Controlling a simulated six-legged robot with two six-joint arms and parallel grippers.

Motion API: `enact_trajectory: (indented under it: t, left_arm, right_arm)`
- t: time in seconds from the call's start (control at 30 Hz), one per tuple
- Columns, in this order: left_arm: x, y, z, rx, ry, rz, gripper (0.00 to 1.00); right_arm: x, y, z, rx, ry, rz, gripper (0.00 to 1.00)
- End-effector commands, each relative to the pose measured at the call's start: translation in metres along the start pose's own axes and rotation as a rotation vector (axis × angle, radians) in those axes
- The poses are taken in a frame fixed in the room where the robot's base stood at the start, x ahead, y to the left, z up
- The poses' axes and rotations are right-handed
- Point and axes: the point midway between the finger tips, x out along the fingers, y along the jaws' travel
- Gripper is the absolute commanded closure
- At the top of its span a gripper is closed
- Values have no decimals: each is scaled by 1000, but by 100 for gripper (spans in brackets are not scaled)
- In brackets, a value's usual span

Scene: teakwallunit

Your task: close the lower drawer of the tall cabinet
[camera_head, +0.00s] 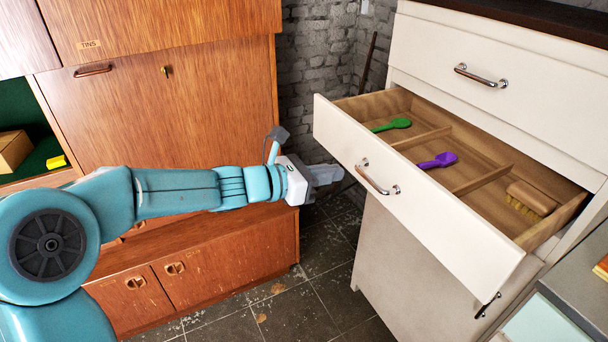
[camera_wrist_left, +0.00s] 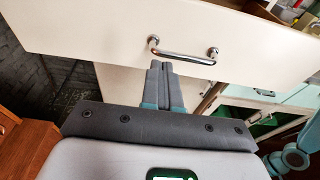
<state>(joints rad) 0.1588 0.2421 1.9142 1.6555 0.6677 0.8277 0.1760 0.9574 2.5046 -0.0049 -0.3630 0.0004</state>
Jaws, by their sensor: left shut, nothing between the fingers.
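The cream cabinet (camera_head: 440,250) stands at the right, with its lower drawer (camera_head: 420,217) pulled well out. The drawer has a chrome handle (camera_head: 378,178) on its front and holds a green scoop (camera_head: 392,125), a purple scoop (camera_head: 437,161) and a brush (camera_head: 530,200) in wooden compartments. My left gripper (camera_head: 335,174) is shut and empty, just in front of the drawer's front, left of the handle. In the left wrist view its fingers (camera_wrist_left: 161,72) point at the drawer front (camera_wrist_left: 90,32), just below the handle (camera_wrist_left: 182,52); contact cannot be told. My right gripper is not in view.
The closed upper drawer (camera_head: 490,75) is above the open one. A wooden wall unit (camera_head: 180,110) stands behind my left arm, with an open green-lined compartment (camera_head: 30,125) holding a box and a yellow block. Tiled floor (camera_head: 310,290) is free between the units.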

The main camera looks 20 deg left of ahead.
Motion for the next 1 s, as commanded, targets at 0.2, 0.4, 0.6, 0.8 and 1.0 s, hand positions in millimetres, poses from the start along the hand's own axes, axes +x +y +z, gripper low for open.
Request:
enact_trajectory:
  t: [0.2, 0.4, 0.6, 0.8, 1.0]
  left_arm:
    - [28, 2, 0, 0, 0, -1, 100]
    - [34, 3, 0, 1, 0, 2, 100]
    - [34, 3, 0, 1, 0, 2, 100]
    - [37, 3, 0, 1, 0, 1, 100]
    - [58, 2, 4, 1, 0, -2, 100]
  right_arm:
    - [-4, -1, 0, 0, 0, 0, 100]
    - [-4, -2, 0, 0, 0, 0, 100]
    - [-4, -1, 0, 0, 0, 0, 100]
    - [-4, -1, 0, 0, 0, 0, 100]
    - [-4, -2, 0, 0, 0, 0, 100]
